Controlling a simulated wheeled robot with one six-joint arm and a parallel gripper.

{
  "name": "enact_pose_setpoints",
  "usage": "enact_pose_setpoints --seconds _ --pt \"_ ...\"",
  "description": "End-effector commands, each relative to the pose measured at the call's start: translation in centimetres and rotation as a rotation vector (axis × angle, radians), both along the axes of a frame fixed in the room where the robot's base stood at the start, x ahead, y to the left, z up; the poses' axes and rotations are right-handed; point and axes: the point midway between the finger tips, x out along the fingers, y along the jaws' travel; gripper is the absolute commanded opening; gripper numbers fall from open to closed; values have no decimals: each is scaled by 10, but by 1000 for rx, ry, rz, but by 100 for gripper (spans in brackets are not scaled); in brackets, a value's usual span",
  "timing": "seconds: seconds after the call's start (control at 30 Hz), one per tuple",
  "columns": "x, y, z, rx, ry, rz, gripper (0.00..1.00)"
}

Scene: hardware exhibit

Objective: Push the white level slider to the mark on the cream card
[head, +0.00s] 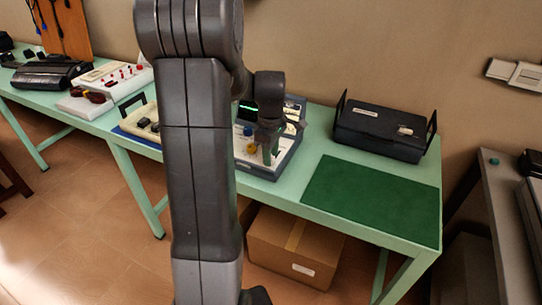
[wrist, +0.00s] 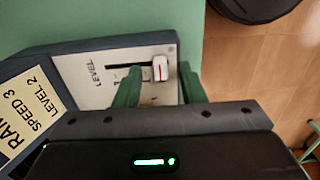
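The white level slider (wrist: 160,68), a small cap with a red line, sits at the right end of its dark slot in the wrist view, beside the printed word LEVEL. The cream card (wrist: 30,108) at the left reads SPEED 3 and LEVEL 2; its top word is cut off. My gripper (wrist: 160,76) is open, with one green finger on each side of the slider; I cannot tell if either touches it. In the head view my gripper (head: 270,153) is over the front of the grey console (head: 289,158). The slider is hidden there, and the scale marks are partly covered.
A yellow knob (head: 252,149) and a blue knob (head: 248,131) stand left of my gripper on the console. A green mat (head: 372,198) and a black case (head: 382,130) are to the right on the green table (head: 312,152). A cardboard box (head: 290,250) is below.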

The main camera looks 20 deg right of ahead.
Motion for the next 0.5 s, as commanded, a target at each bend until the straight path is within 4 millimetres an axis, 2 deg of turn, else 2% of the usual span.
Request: enact_pose_setpoints --seconds 0.13,0.4,0.43,0.5 --pt "0 0 -9 0 0 0 36" --pt "0 0 -11 0 0 0 36" --pt "0 0 -11 0 0 0 34" --pt "0 0 -11 0 0 0 21"
